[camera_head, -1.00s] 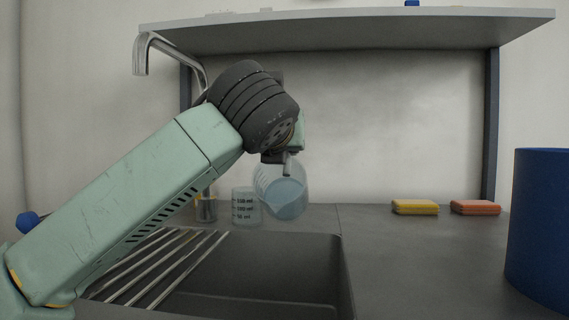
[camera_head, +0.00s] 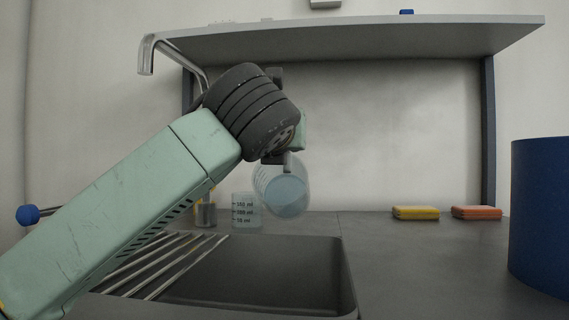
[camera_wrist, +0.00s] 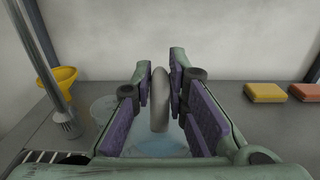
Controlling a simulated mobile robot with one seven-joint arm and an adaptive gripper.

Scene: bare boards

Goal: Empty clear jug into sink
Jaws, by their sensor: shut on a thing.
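The clear jug (camera_head: 287,192) holds pale bluish liquid and hangs tilted, its round end toward the head camera. My gripper (camera_head: 284,160) is above it; in the wrist view its purple-padded fingers (camera_wrist: 163,100) are shut on the jug's grey handle (camera_wrist: 160,98). Bluish liquid in the jug shows below the fingers. The dark sink (camera_head: 262,272) lies in front of and below the jug. I cannot tell whether the jug is over the basin or the counter behind. No liquid is seen pouring.
A graduated beaker (camera_head: 246,211) stands behind, left of the jug. A metal tap (camera_head: 165,47) and drying rods (camera_head: 165,262) are on the left. A yellow funnel (camera_wrist: 60,80) shows in the wrist view. Yellow (camera_head: 416,213) and orange (camera_head: 476,212) sponges and a blue cylinder (camera_head: 540,215) are right.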

